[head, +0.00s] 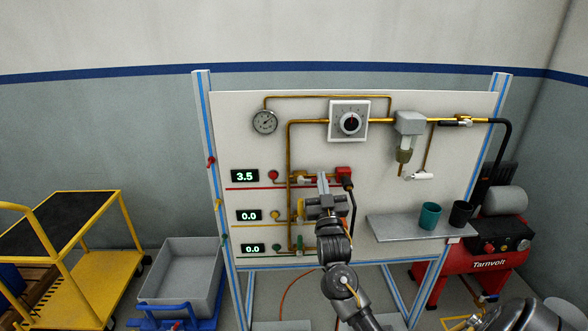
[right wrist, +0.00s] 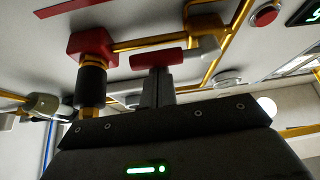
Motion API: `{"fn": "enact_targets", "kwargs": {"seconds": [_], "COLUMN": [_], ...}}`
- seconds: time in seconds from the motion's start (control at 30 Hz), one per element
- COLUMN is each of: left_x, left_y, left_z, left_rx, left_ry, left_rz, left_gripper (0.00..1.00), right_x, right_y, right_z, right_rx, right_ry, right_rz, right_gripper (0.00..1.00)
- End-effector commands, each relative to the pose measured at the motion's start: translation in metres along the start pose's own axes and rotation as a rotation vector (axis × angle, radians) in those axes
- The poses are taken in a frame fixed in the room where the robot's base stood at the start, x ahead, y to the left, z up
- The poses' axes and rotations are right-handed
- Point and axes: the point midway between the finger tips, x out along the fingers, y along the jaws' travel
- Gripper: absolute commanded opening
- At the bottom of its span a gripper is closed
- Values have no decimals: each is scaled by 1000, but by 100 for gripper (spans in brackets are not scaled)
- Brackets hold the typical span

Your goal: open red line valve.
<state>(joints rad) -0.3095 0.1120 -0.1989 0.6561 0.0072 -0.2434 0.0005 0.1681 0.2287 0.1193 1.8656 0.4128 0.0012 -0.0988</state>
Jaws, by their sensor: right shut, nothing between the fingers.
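In the right wrist view the handle lies roughly along the yellow pipe. My right gripper (head: 323,184) is in front of the panel at the red line and partly hides the valve in the head view. Its fingers (right wrist: 158,85) are shut with nothing between them, and their tips are at the handle's edge; I cannot tell whether they touch. The red line display (head: 245,176) reads 3.5. My left gripper is not in view.
A red block (head: 343,173) with a black hose fitting (right wrist: 92,80) is right of the valve. A yellow valve and a green one sit below. A shelf (head: 395,228) with two cups juts out at lower right. A gauge (head: 265,121) and dial (head: 349,123) are above.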

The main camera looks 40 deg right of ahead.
Motion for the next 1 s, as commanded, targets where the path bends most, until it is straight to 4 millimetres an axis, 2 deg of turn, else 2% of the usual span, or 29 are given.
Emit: {"fn": "enact_targets", "kwargs": {"seconds": [0.37,0.53,0.67,0.73,0.83,1.0], "left_x": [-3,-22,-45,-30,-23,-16], "left_y": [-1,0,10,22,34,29], "left_z": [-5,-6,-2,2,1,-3], "left_rx": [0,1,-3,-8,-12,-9], "left_ry": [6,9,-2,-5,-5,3], "left_rz": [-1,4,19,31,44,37], "left_gripper": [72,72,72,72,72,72], "right_x": [2,10,20,-1,-25,-57], "right_y": [0,-1,-2,-5,-6,-7], "right_z": [-3,-22,-44,-32,-32,-33], "right_rx": [0,1,4,5,5,5], "right_ry": [0,1,1,-4,-3,-2], "right_rz": [-1,-3,-5,-8,-8,-8], "right_gripper": [0,0,0,0,0,0]}}
